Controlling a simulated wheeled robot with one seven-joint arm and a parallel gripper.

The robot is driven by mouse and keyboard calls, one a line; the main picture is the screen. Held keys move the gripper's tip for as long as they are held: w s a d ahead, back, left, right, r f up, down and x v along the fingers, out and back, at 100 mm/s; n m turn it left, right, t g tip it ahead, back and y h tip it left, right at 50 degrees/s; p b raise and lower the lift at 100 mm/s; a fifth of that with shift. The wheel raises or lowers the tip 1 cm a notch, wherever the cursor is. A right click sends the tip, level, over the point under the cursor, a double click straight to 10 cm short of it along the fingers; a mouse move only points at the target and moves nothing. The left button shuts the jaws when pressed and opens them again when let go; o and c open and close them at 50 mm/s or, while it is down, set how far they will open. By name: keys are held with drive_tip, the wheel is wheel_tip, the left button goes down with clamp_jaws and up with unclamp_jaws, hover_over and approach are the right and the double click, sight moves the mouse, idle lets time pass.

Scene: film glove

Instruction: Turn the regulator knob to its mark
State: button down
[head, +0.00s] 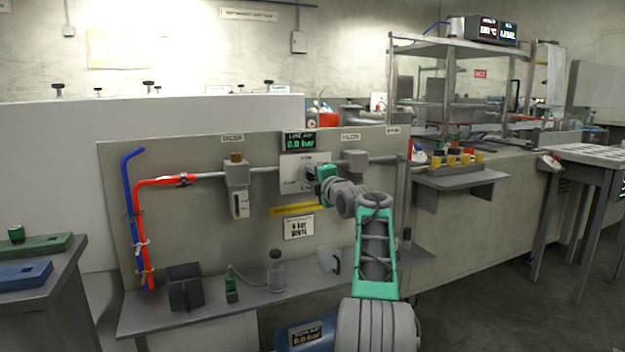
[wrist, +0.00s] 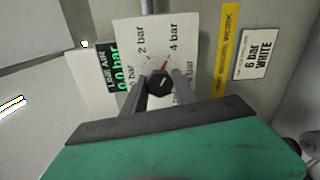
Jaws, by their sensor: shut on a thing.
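The regulator knob (wrist: 160,84) is a small dark knob with a pale pointer line, in front of a white dial plate (wrist: 128,33) marked "2 bar" and "4 bar". A small red mark shows on the plate just above the knob in the wrist view. My gripper (wrist: 161,88) has one finger on each side of the knob and is shut on it. In the head view my gripper (head: 316,178) is at the dial plate (head: 291,163) and hides the knob. The line-air display (head: 299,141) reads 0.0 bar; it also shows in the wrist view (wrist: 118,72).
A placard (wrist: 255,53) reading "6 bar WHITE" and a yellow strip (wrist: 227,45) are on the panel beside the dial. A filter unit (head: 237,180) hangs left on the pipe. The shelf (head: 200,309) below holds a dark box (head: 185,288) and a bottle (head: 276,272).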

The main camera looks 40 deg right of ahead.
idle(0.3)
drive_tip(key=c, duration=1)
unclamp_jaws()
drive_tip(key=v, duration=0.7)
drive_tip(key=shift+s, duration=0.4)
drive_tip(key=shift+a+r, duration=0.1)
drive_tip(key=shift+a, duration=0.05)
